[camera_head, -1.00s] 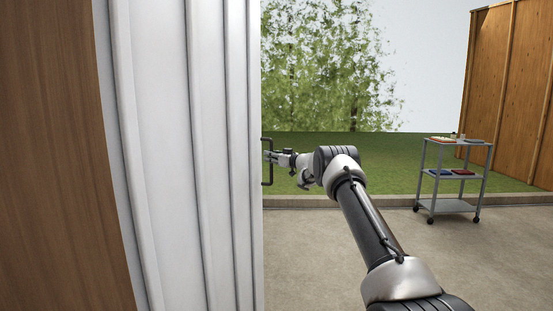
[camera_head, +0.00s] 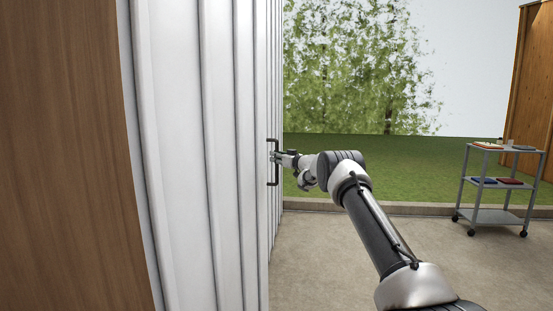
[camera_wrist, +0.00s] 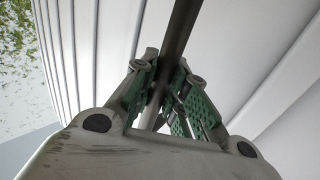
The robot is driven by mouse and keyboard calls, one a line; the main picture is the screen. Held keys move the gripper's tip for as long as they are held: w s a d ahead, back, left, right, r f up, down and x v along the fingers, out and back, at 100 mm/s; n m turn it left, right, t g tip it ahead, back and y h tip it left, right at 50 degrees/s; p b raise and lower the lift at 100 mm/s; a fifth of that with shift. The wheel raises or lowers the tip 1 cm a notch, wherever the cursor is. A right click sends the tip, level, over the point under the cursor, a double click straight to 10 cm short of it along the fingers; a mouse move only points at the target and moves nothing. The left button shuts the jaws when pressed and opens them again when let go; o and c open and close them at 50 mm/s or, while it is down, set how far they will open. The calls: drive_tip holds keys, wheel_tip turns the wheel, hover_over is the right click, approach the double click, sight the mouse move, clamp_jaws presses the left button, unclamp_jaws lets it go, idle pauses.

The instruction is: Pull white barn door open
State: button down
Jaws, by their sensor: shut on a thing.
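The white barn door (camera_head: 178,150) is a tall panel with vertical ribs on the left of the head view. It also fills much of the wrist view (camera_wrist: 235,45). Its dark upright handle (camera_head: 275,177) stands out near the door's far edge. My gripper (camera_head: 275,156) reaches the handle from the right. In the wrist view the green-padded fingers of my gripper (camera_wrist: 168,90) are shut on the dark bar of the handle (camera_wrist: 179,32), one finger on each side.
A brown wooden wall (camera_head: 65,150) is at the near left. A grey wheeled cart (camera_head: 492,216) with things on its shelves stands at the right, near a wooden fence (camera_head: 535,90). The concrete floor (camera_head: 325,255) between door and cart is clear, with grass (camera_head: 400,165) beyond.

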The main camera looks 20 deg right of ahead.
drive_tip(key=c, duration=1.4)
unclamp_jaws()
drive_tip(key=shift+a, duration=0.2)
drive_tip(key=shift+d, duration=0.1)
drive_tip(key=v, duration=1.2)
